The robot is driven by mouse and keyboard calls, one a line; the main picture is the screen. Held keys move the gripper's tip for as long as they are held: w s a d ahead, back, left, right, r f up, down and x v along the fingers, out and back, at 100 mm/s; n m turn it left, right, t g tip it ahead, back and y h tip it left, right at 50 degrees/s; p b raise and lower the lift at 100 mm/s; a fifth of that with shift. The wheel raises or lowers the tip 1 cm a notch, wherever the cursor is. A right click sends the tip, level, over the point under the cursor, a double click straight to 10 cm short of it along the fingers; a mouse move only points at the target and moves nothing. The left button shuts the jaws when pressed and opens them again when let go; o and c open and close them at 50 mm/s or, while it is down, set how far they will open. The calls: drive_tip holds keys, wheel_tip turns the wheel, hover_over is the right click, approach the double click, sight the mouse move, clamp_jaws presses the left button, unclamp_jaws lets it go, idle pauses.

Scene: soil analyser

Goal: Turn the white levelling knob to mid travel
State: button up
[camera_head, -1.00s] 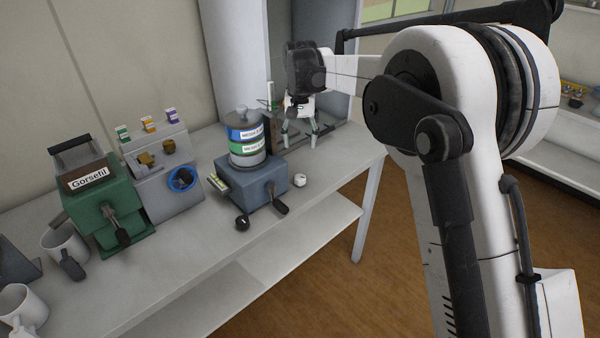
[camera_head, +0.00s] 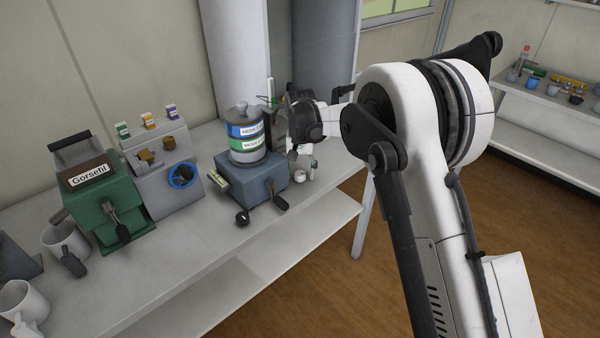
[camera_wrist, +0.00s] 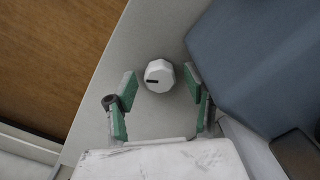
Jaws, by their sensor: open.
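The white levelling knob (camera_head: 300,176) stands on the bench top just right of the blue-grey machine base. In the wrist view the knob (camera_wrist: 159,75) is a faceted white disc with a dark pointer mark directed to the left. My gripper (camera_wrist: 160,90) is open, its green-padded fingers on either side of the knob in the picture. Bench surface shows between the knob and the left finger; the right finger is closer to it. I cannot tell how far above the knob the fingertips are. In the head view my gripper (camera_head: 306,169) is small and partly hidden by the wrist.
The blue-grey base (camera_head: 250,183) carries stacked blue and green labelled sieves (camera_head: 245,137) and has black-knobbed handles at its front. The bench edge is close to the knob. A green machine (camera_head: 100,205), a grey dispenser (camera_head: 165,185) and mugs stand farther left.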

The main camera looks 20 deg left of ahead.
drive_tip(key=shift+f, duration=0.15)
drive_tip(key=shift+c, duration=0.2)
drive_tip(key=c, duration=1.1)
drive_tip(key=shift+f+m+b, duration=0.1)
drive_tip(key=shift+m+b, duration=0.65)
drive_tip(key=shift+m, duration=0.15)
drive_tip(key=shift+m+b, duration=0.95)
drive_tip(key=shift+m, duration=0.95)
drive_tip(key=o, duration=1.1)
